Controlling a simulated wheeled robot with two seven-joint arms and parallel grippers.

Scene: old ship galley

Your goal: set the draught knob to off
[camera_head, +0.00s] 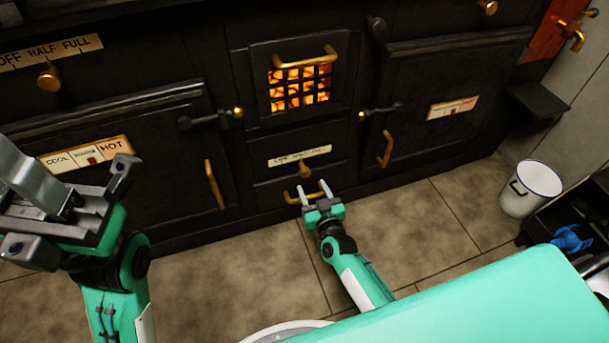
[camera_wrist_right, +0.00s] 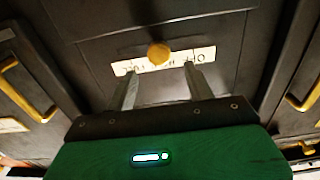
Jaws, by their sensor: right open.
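A brass knob (camera_head: 304,168) sits on the dark panel below the glowing fire grate, under a pale label strip (camera_head: 300,155) whose words are too small to read surely. In the right wrist view the knob (camera_wrist_right: 158,54) appears in front of the label (camera_wrist_right: 190,54), which looks upside down and partly covered. My right gripper (camera_head: 307,191) is open and empty, its fingers pointing at the stove just below the knob. In the wrist view the fingertips (camera_wrist_right: 160,71) are apart, either side of the knob's line. My left gripper (camera_head: 35,178) is at the far left, away from the knob.
A brass handle (camera_head: 307,195) lies low behind my right fingers. Another knob (camera_head: 49,77) sits under an OFF HALF FULL label at upper left. Oven handles (camera_head: 214,185) and (camera_head: 386,149) flank the panel. A white bucket (camera_head: 531,188) stands right on the tiled floor.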

